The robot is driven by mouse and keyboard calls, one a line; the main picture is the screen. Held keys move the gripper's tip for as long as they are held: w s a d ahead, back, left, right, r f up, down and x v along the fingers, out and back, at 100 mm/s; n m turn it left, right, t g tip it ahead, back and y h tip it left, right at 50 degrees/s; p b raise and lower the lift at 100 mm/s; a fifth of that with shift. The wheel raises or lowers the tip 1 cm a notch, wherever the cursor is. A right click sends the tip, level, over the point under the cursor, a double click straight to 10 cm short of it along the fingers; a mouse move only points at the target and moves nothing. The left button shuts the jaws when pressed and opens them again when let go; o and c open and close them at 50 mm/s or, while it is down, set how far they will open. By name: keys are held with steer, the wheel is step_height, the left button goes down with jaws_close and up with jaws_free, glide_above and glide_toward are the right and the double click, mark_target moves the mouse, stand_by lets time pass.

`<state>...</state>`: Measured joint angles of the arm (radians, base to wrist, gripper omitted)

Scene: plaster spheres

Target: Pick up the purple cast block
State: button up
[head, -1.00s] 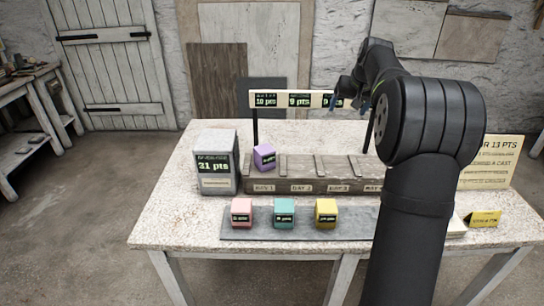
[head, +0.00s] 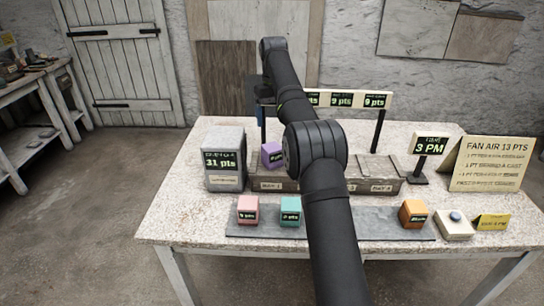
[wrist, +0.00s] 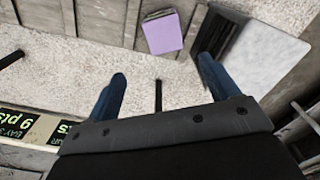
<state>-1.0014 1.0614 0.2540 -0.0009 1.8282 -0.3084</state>
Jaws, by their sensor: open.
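The purple cast block (head: 271,155) sits at the left end of the wooden rack (head: 377,168), over the day 1 slot, beside the grey box. In the wrist view the purple block (wrist: 163,33) is ahead of my gripper (wrist: 163,82), beyond the fingertips and between their lines. The two blue fingers are spread apart with nothing between them. In the head view my arm reaches over the table, and the gripper itself is mostly hidden behind it near the back sign.
A grey box reading 31 pts (head: 224,160) stands just left of the block. A sign bar on posts (head: 345,99) runs behind the rack. Pink (head: 248,210), teal (head: 290,210) and orange (head: 412,213) blocks stand on a slate strip in front. A time sign (head: 430,146) stands right.

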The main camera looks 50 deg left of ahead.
mark_target(273, 145)
step_height(273, 145, down, 10)
steer(key=shift+r, duration=0.2)
steer(key=shift+s+d+f, duration=0.1)
steer(key=shift+s+f, duration=0.15)
steer(key=shift+f, duration=1.15)
steer(key=shift+s+d+f, duration=0.1)
steer(key=shift+s+f, duration=0.1)
steer(key=shift+f, duration=1.15)
steer(key=shift+a, duration=0.1)
steer(key=c, duration=1.4)
steer(key=shift+o, duration=0.2)
steer(key=shift+r, duration=0.1)
